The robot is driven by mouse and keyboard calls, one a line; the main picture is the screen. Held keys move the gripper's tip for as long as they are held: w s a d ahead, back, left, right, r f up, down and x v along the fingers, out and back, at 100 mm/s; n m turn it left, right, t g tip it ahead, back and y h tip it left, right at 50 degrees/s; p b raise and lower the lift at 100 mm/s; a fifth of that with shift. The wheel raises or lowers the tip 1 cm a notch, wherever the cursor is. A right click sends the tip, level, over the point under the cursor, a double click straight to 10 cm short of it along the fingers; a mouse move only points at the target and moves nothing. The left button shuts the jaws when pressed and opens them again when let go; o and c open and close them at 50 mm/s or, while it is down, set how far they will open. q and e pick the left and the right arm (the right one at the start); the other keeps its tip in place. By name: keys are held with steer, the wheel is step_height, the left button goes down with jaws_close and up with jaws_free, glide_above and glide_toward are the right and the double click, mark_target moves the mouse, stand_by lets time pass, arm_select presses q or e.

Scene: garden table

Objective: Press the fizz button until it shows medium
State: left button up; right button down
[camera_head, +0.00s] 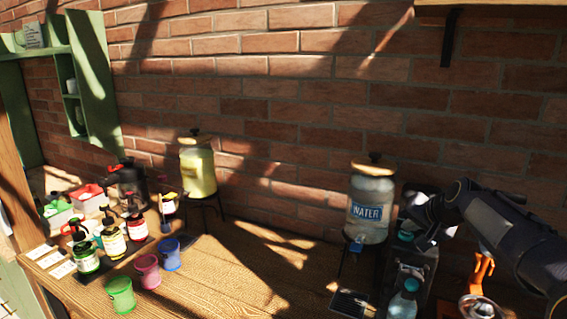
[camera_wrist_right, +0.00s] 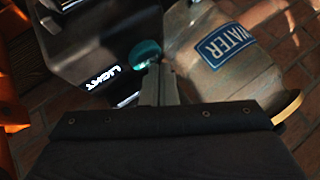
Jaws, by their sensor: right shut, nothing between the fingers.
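The soda machine (camera_head: 418,262) is a dark upright box at the right of the table, beside the water dispenser. Its round teal button (camera_wrist_right: 146,52) shows in the wrist view next to a lit display (camera_wrist_right: 104,81) that reads LIGHT, upside down in the picture. My right gripper (camera_wrist_right: 154,66) is shut and empty. Its fingertips are at the button's edge and overlap it in the picture; I cannot tell whether they press it. In the head view my right gripper (camera_head: 424,242) is over the machine's top. My left gripper is not in view.
The water dispenser (camera_head: 370,195) stands close on the left of the machine. A teal-capped bottle (camera_head: 404,306) is in front. An orange juicer (camera_head: 482,272) is at the right, under my arm. Coloured cups (camera_head: 147,270) and syrup bottles (camera_head: 112,238) stand at the left.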

mark_target(409, 236)
stand_by(0.4)
steer(key=shift+f+b, duration=0.3)
steer(key=shift+f, duration=0.25)
stand_by(0.3)
steer(key=shift+r+p, duration=0.45)
steer(key=shift+r, duration=0.05)
step_height(409, 236, up, 6)
steer(key=p, duration=0.5)
steer(key=shift+r+p, duration=0.1)
steer(key=shift+p, duration=0.2)
